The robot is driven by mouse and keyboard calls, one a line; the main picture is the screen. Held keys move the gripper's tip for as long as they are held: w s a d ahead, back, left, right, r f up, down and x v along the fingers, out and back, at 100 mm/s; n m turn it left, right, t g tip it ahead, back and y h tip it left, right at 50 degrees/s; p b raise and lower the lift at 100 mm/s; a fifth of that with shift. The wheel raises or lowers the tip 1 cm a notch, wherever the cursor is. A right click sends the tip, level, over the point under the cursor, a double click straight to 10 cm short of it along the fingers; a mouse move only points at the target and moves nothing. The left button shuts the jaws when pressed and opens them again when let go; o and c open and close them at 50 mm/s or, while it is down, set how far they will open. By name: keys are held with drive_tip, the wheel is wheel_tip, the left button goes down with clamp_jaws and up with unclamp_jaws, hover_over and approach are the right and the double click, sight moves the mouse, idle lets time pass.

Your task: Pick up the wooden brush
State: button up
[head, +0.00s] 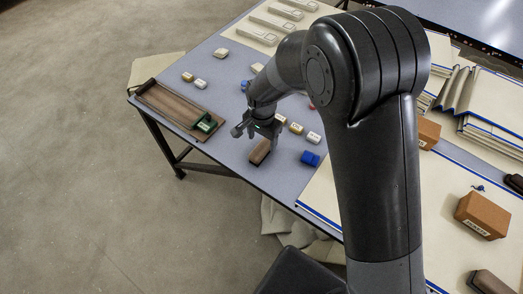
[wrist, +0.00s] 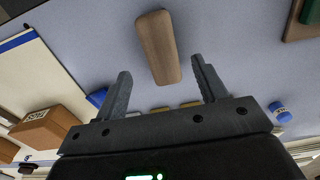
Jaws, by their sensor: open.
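The wooden brush (wrist: 158,47) is a brown rounded bar lying on the grey-blue table. In the wrist view it shows ahead of and between the fingers, apart from both. In the head view the brush (head: 260,152) lies near the table's front edge, just below my gripper (head: 259,130). In the wrist view my gripper (wrist: 161,88) is open, with its two fingers wide apart and nothing between the tips. My arm hides part of the table in the head view.
A wooden tray (head: 160,107) with a green item (head: 206,123) lies to the left. A blue object (head: 310,158) lies right of the brush. Small light blocks (head: 313,137) are nearby. A tan box (head: 482,215) and cream boards with blue edges (head: 325,195) lie to the right.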

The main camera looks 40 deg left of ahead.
sight(262, 148)
drive_tip(key=shift+a+f, duration=0.1)
drive_tip(key=shift+f, duration=3.2)
drive_tip(key=shift+c, duration=0.5)
drive_tip(key=c, duration=1)
drive_tip(key=shift+r, duration=0.1)
